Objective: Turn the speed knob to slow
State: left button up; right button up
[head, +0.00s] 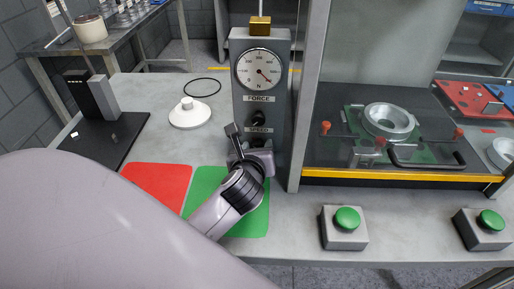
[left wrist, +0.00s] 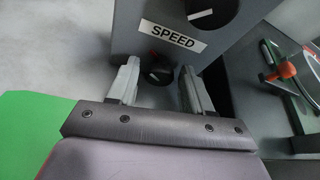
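The grey tester column (head: 275,80) carries a round FORCE dial (head: 260,69) and a SPEED label (head: 258,130). One black knob (head: 259,118) sits above that label; it also shows in the left wrist view (left wrist: 208,14), its white pointer roughly level. A second black knob (left wrist: 158,71) sits below the label (left wrist: 172,36); in the head view my gripper hides it. My left gripper (left wrist: 160,76) is open, its two fingers on either side of the lower knob. I cannot tell whether they touch it. My right gripper is in neither view.
A guarded press bay (head: 390,175) with a clutch part (head: 388,120) stands right of the column. Green button boxes (head: 345,228) sit in front. Red (head: 158,181) and green (head: 256,220) mats lie on the bench near my left arm. A white disc (head: 189,115) lies behind.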

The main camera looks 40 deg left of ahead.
pick_arm(q)
jog(key=c, duration=0.7)
jog(key=shift+a+r+n+h+p, duration=0.1)
jog(key=shift+n+h+p, duration=0.25)
jog(key=shift+p, duration=0.4)
jog(key=shift+s+n+t+p, duration=0.1)
jog(key=shift+n+t+p, duration=0.2)
jog(key=shift+n+p, duration=0.25)
jog(key=shift+a+n+t+h, duration=0.1)
jog(key=shift+n+t+h, duration=0.2)
jog(key=shift+n+h, duration=0.2)
jog(key=shift+f+n+t+h, duration=0.3)
jog(key=shift+n+t, duration=0.2)
jog(key=shift+n, duration=0.5)
jog(key=shift+r, duration=0.1)
jog(key=o, duration=1)
